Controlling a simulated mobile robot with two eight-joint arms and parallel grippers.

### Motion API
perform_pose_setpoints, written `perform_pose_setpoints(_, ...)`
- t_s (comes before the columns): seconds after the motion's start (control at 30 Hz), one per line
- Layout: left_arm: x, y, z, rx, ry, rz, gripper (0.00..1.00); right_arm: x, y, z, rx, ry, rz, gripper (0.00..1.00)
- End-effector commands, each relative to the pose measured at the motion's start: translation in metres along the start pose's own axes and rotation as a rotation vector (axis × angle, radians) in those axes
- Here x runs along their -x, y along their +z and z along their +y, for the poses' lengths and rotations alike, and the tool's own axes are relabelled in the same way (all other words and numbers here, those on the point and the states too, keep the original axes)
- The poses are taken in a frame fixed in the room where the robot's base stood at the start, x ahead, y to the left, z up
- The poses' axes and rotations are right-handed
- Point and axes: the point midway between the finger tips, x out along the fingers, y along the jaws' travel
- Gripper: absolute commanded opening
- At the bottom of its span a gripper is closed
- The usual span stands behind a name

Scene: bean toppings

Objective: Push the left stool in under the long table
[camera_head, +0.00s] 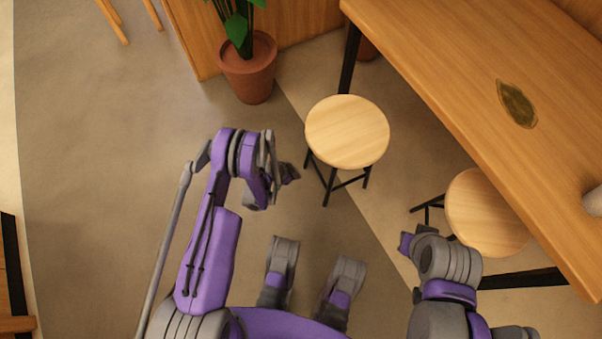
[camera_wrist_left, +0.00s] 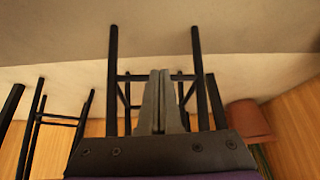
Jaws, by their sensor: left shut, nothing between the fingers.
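The left stool (camera_head: 347,132) has a round pale wood seat and black legs. It stands upright on the floor, outside the edge of the long wooden table (camera_head: 440,75). My left gripper (camera_head: 290,173) is low, left of the stool and near its legs. In the left wrist view its fingers (camera_wrist_left: 159,102) are shut and empty, pointing at the black stool legs (camera_wrist_left: 197,80). I cannot tell whether they touch. The stool's seat is not visible there. My right arm is at the lower right of the head view; its gripper does not show.
A second stool (camera_head: 484,212) stands to the right, partly under the tabletop. A potted plant (camera_head: 248,72) stands beside a wood panel at the top. A black table leg (camera_head: 349,60) is behind the left stool. Open floor (camera_head: 100,150) lies to the left.

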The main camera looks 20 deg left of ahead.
Motion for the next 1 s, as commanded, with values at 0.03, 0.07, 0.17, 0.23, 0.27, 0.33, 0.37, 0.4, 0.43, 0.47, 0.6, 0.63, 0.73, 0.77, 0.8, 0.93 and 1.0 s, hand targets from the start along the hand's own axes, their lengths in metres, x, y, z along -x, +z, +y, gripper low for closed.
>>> perform_pose_setpoints(0.03,-0.012,0.001,0.001,-0.001,0.001,0.000,0.00,-0.004,0.001,0.000,0.000,0.000,-0.001,0.00)
perform_pose_setpoints(0.07,-0.018,0.001,0.000,-0.001,0.001,0.000,0.00,-0.006,0.001,0.000,0.000,0.000,-0.001,0.00)
perform_pose_setpoints(0.17,-0.040,0.001,0.001,-0.001,0.002,0.000,0.00,-0.011,0.002,0.000,0.000,0.000,-0.002,0.00)
perform_pose_setpoints(0.23,-0.056,0.001,0.000,-0.001,0.001,0.000,0.00,-0.015,0.003,0.000,0.000,0.000,-0.002,0.00)
perform_pose_setpoints(0.27,-0.062,0.001,0.000,-0.001,0.001,0.000,0.00,-0.017,0.003,0.000,0.000,0.000,-0.002,0.00)
perform_pose_setpoints(0.33,-0.076,0.000,0.000,-0.001,0.000,0.000,0.00,-0.020,0.004,0.000,0.000,0.000,-0.002,0.00)
perform_pose_setpoints(0.37,-0.082,0.000,0.000,-0.001,0.000,0.000,0.00,-0.021,0.004,0.000,0.000,0.000,-0.002,0.00)
perform_pose_setpoints(0.4,-0.088,-0.002,0.000,-0.001,0.001,0.001,0.00,-0.022,0.004,0.000,0.000,0.000,-0.002,0.00)
perform_pose_setpoints(0.43,-0.089,-0.009,0.000,-0.001,0.001,0.001,0.00,-0.023,0.005,0.000,0.000,0.000,-0.002,0.00)
perform_pose_setpoints(0.47,-0.091,-0.013,0.000,-0.001,0.001,0.001,0.00,-0.024,0.005,0.000,0.000,0.000,-0.002,0.00)
perform_pose_setpoints(0.6,-0.099,-0.027,0.000,-0.001,0.001,-0.001,0.00,-0.027,0.005,0.000,0.000,0.000,-0.001,0.00)
perform_pose_setpoints(0.63,-0.100,-0.029,0.000,-0.001,0.000,-0.001,0.00,-0.027,0.005,0.000,0.000,0.000,-0.001,0.00)
perform_pose_setpoints(0.73,-0.102,-0.033,-0.001,0.000,0.000,-0.001,0.00,-0.027,0.005,0.000,0.000,0.000,-0.001,0.00)
perform_pose_setpoints(0.77,-0.102,-0.034,-0.001,0.000,0.000,-0.001,0.00,-0.028,0.005,0.000,0.000,0.000,-0.001,0.00)
perform_pose_setpoints(0.8,-0.103,-0.035,-0.001,0.001,-0.001,-0.001,0.00,-0.028,0.005,0.000,0.000,0.000,-0.001,0.00)
perform_pose_setpoints(0.93,-0.102,-0.035,-0.001,0.001,-0.001,0.000,0.00,-0.027,0.005,0.000,0.000,0.000,-0.001,0.00)
perform_pose_setpoints(1.0,-0.102,-0.035,-0.001,0.001,-0.001,-0.001,0.00,-0.027,0.005,0.000,0.000,0.000,-0.001,0.00)
